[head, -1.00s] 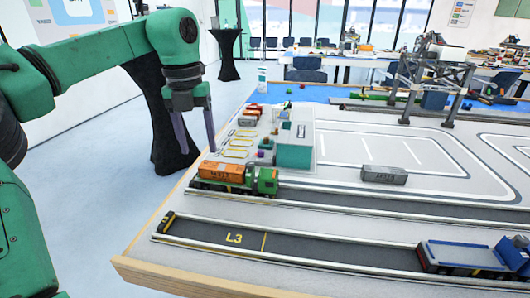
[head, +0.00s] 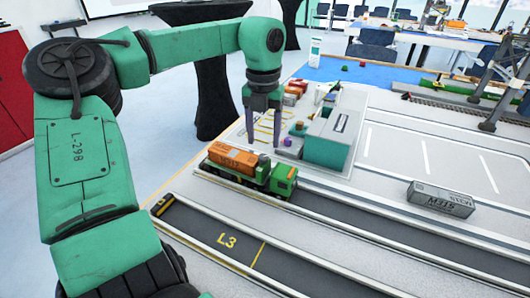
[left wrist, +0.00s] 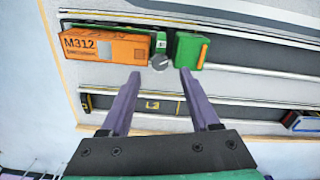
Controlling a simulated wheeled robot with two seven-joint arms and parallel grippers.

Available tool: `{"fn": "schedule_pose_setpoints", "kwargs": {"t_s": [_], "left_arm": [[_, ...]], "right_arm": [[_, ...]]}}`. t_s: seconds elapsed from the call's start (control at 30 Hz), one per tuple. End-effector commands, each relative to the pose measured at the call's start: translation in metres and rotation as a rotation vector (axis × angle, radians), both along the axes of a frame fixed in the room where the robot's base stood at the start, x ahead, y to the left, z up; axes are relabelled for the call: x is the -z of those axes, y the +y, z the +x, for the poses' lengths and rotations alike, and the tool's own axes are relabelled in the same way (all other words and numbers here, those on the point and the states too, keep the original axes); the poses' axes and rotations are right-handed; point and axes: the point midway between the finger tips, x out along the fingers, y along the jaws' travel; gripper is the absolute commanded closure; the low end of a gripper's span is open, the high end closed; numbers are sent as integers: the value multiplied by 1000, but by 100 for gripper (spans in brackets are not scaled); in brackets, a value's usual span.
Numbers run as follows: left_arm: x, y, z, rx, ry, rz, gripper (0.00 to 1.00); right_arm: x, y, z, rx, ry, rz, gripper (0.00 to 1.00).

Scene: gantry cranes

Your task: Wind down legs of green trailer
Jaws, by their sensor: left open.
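The green truck with its trailer (head: 283,178) stands on the far lane of the model table, with an orange container (head: 232,158) on it. In the left wrist view the container (left wrist: 105,46) reads M312, and the green cab (left wrist: 190,50) is to its right. A grey round part (left wrist: 160,62) shows between container and cab. My left gripper (head: 264,145) is open and empty, pointing down, just behind or above the truck in the head view. In the left wrist view its fingertips (left wrist: 160,72) frame the gap near the grey part. The trailer legs cannot be made out. My right gripper is not in view.
A teal-sided building (head: 328,140) stands close behind the truck. A grey container (head: 440,199) lies on the yard to the right. A gantry crane (head: 500,85) stands at the far right.

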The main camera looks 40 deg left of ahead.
Motion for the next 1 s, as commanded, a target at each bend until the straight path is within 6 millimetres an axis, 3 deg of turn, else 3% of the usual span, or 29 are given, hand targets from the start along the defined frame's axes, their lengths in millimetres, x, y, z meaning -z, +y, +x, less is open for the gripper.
{"fn": "schedule_pose_setpoints", "kwargs": {"t_s": [0.1, 0.2, 0.53, 0.7, 1.0], "left_arm": [[28, -1, 0, 0, 1, -3, 38], [42, 0, 0, 0, 0, -1, 38], [50, 0, 0, -1, -2, 1, 38], [50, 0, 0, -1, -2, 1, 100], [49, 0, 0, 14, -1, 2, 100]], "right_arm": [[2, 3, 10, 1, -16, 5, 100], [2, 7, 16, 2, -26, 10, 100], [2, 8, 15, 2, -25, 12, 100], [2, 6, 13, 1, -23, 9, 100], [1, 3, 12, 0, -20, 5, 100]]}}
